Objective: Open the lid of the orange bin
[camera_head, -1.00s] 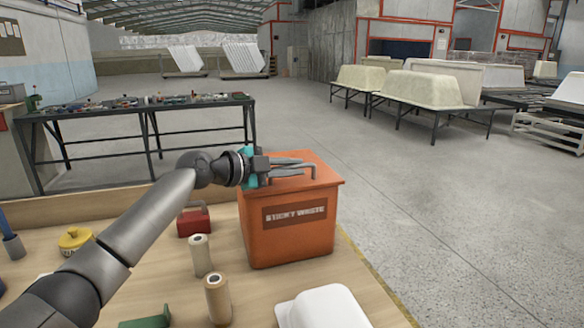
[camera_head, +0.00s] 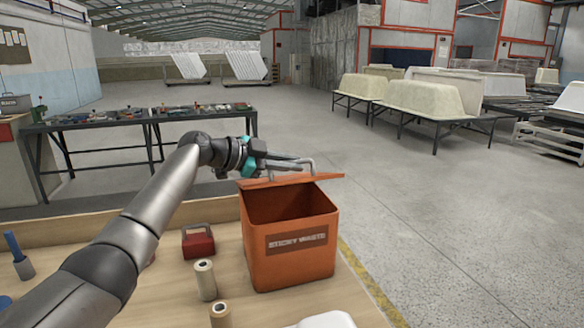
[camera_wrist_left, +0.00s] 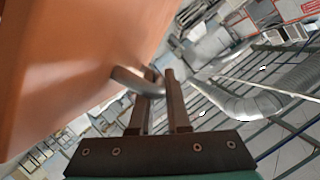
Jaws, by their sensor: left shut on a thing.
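The orange bin (camera_head: 290,262) labelled "STICKY WASTE" stands on the wooden table, its dark inside partly in view. Its orange lid (camera_head: 285,181) is raised above the opening and tilted. A grey metal handle (camera_head: 305,163) is on the lid. My left gripper (camera_head: 285,160) is at the lid's handle, above the bin. In the left wrist view the fingers (camera_wrist_left: 160,100) are shut on the handle (camera_wrist_left: 135,79), beside the orange lid (camera_wrist_left: 75,60). My right gripper is not in view.
On the table left of the bin are a red box-like item (camera_head: 198,241) and two tape rolls (camera_head: 206,280). A white rounded object (camera_head: 327,321) is at the front edge. A long bench with tools (camera_head: 135,118) stands behind; open floor lies to the right.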

